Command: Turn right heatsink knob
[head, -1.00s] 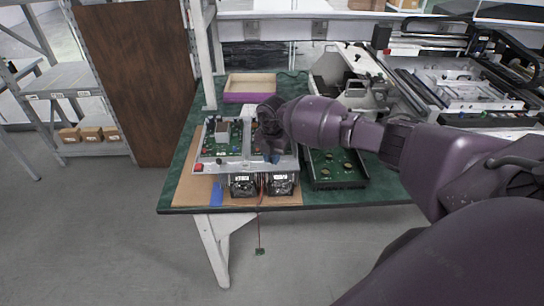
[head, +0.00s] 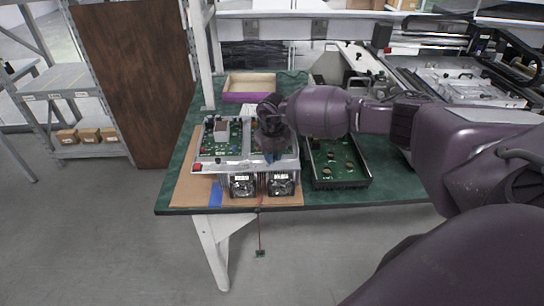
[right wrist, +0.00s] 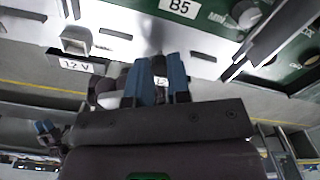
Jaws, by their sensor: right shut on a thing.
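A grey device with green circuit boards (head: 222,140) and two dark fan-like blocks (head: 243,185) at its front lies on the table. My right gripper (head: 272,152) reaches down over its right half. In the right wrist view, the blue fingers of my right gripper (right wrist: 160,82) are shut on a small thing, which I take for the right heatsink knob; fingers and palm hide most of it. A light label shows between the fingers. A small dark shape with blue tips at the left edge there may be my left gripper (right wrist: 45,130); its jaws are unclear.
An open dark tray with a green board (head: 335,165) stands right of the device. A purple-sided box (head: 250,88) sits behind. A thin cable hangs off the table's front edge.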

